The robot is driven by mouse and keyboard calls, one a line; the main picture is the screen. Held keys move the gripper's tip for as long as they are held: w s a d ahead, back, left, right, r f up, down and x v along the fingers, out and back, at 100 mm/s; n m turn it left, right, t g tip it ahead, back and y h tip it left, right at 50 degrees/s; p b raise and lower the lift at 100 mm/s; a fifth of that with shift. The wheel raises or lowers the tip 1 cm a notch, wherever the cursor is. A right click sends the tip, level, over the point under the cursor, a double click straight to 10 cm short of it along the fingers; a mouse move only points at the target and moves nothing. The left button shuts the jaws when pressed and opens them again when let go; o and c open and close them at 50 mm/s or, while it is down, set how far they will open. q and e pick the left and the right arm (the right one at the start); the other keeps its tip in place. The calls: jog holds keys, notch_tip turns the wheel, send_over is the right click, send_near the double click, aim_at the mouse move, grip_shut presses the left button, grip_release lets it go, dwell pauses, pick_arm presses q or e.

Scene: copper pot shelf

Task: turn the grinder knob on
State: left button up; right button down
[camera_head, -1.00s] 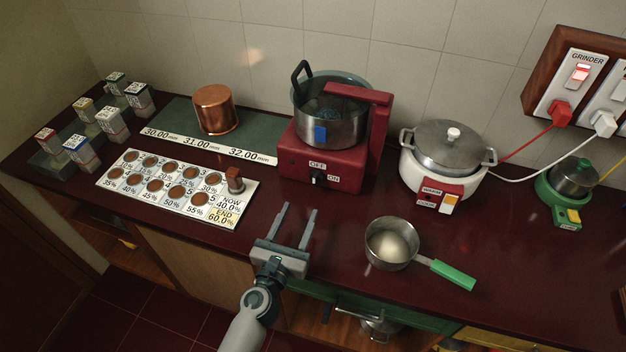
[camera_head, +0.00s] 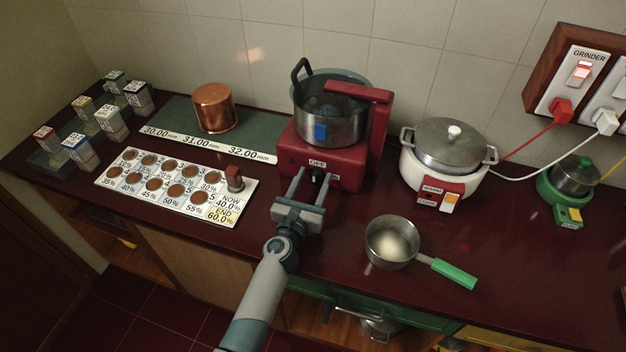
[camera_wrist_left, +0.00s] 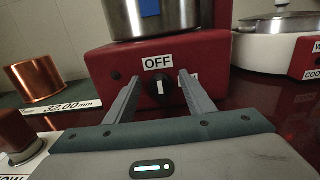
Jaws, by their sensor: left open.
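The red grinder (camera_head: 345,165) stands near the wall with a metal drum on top. It also shows in the left wrist view (camera_wrist_left: 108,62). Its black knob (camera_wrist_left: 160,90) is on the front face, under the OFF label (camera_wrist_left: 157,62); the knob's white mark stands upright, toward OFF. The ON label at the right is mostly covered by a finger. My left gripper (camera_head: 311,175) is open, its fingers pointing at the front face. In the left wrist view the fingers (camera_wrist_left: 158,85) lie to either side of the knob, with gaps; contact cannot be told. My right gripper is not in view.
A white cooker (camera_head: 420,180) stands right of the grinder. A saucepan (camera_head: 385,240) with a green handle sits at front right. A white chart board (camera_head: 235,215) with a small brown peg (camera_head: 234,178) lies left. The wall switch labelled GRINDER (camera_head: 580,72) glows red.

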pick_arm(q)
jog(key=c, duration=1.1)
jog(key=shift+o, duration=0.4)
jog(key=shift+m, duration=0.5)
jog(key=m, duration=0.5)
jog(key=shift+s+d+f+m, duration=0.1)
jog(key=shift+d+f+m, duration=0.05)
jog(key=shift+d+m, duration=0.25)
jog(key=o, duration=1)
